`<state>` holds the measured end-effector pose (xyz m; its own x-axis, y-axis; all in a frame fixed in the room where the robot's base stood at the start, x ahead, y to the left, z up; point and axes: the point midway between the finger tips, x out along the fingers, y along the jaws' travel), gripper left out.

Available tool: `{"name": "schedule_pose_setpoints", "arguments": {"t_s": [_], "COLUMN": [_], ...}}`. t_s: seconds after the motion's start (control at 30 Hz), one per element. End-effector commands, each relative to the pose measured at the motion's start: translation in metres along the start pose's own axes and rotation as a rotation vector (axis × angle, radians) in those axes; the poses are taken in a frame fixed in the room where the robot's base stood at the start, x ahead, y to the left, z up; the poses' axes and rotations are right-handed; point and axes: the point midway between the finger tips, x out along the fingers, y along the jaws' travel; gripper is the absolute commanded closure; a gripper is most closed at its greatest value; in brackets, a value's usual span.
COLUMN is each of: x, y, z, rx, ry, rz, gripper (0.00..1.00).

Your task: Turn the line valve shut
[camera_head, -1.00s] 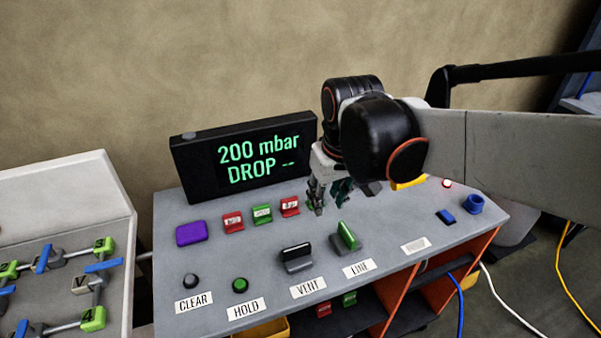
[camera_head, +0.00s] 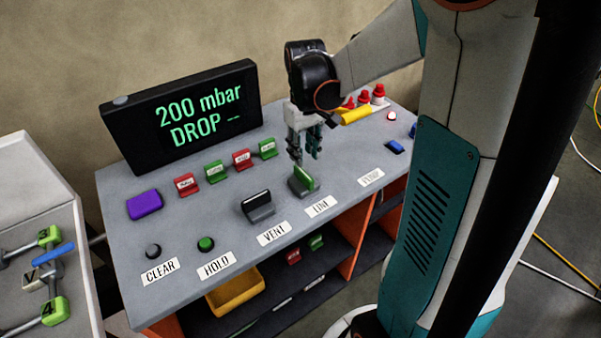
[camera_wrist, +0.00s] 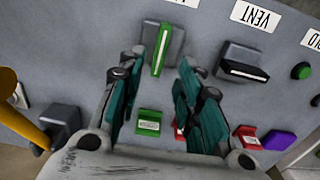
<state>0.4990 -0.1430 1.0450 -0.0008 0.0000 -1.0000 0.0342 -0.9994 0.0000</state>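The line valve (camera_head: 303,181) is a green-topped lever handle on a grey base, behind the LINE label (camera_head: 321,206) on the console. In the wrist view the green handle (camera_wrist: 162,50) lies ahead of my fingertips, nearer the left finger. My gripper (camera_head: 305,150) points down just behind and above the valve. In the wrist view my gripper (camera_wrist: 158,75) has its teal fingers spread wide with nothing between them. I cannot tell from the head view whether a fingertip touches the handle. The display (camera_head: 185,115) reads 200 mbar, DROP --.
The dark VENT lever (camera_head: 258,207) stands left of the line valve. Red and green tags (camera_head: 215,171) stand in a row behind. A purple block (camera_head: 144,204), CLEAR button (camera_head: 153,251) and green HOLD button (camera_head: 205,243) are further left.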

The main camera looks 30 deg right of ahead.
Motion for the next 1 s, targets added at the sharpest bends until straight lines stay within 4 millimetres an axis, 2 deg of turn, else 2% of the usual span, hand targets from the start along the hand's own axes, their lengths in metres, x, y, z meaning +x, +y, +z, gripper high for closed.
{"name": "schedule_pose_setpoints", "arguments": {"t_s": [0.03, 0.2, 0.4, 0.6, 0.87, 0.9, 1.0], "x": [0.014, 0.047, 0.074, 0.086, 0.086, 0.086, 0.086], "y": [0.000, 0.000, 0.000, 0.000, 0.000, 0.000, 0.000], "z": [0.000, -0.001, 0.000, 0.000, 0.000, 0.000, 0.000], "rx": [0.000, 0.000, 0.000, 0.000, 0.000, 0.000, 0.000], "ry": [0.000, 0.000, 0.001, 0.001, 0.001, 0.001, 0.001], "rz": [0.000, 0.000, 0.000, 0.000, 0.000, 0.000, 0.000], "gripper": [0.68, 0.68, 0.68, 0.68, 0.68, 0.70, 0.92]}}
